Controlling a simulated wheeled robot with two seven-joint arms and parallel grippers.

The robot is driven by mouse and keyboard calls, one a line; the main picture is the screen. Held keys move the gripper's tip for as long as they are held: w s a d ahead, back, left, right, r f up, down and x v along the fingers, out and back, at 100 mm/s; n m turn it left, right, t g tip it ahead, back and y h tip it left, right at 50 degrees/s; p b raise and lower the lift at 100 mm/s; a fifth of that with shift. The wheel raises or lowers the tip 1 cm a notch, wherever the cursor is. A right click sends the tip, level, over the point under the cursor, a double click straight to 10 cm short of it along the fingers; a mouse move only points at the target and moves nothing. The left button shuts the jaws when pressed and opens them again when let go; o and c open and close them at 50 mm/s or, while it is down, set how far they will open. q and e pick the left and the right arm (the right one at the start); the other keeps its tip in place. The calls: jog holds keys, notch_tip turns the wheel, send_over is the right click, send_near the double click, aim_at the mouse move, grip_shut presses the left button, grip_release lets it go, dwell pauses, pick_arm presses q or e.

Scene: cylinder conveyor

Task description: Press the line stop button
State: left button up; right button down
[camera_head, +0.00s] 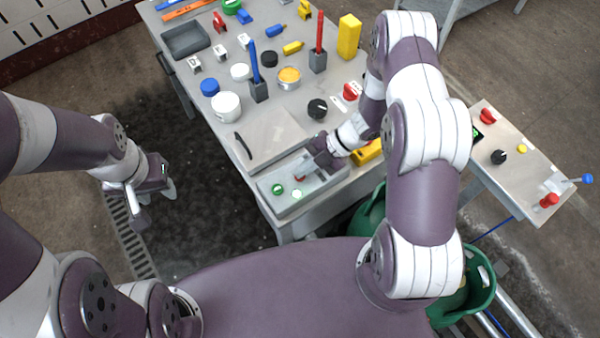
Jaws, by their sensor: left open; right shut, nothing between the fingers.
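A grey control box (270,205) sits at the near edge of the table. It has a green button (277,189), a pale lit green button (297,194) and a small red button (300,178), partly hidden by my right gripper. My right gripper (311,170) is shut and empty, just over the box beside the red button; I cannot tell whether it touches it. My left gripper (155,203) is open and empty, off the table at the left above the floor. No label marks which button is the line stop.
The table (215,135) holds many loose parts, including a white cylinder (226,106), a black knob (317,108) and a red knob (352,91). A side panel (520,160) at the right has red, black and yellow controls. A green bin (480,290) stands below it.

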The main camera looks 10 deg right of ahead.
jog(key=shift+f, duration=0.15)
dwell(0.3)
jog(key=shift+r+p, duration=0.8)
jog(key=shift+r, duration=0.1)
notch_tip(320, 180, up, 5)
jog(key=p, duration=0.4)
jog(key=shift+r+p, duration=0.1)
jog(key=shift+p, duration=0.25)
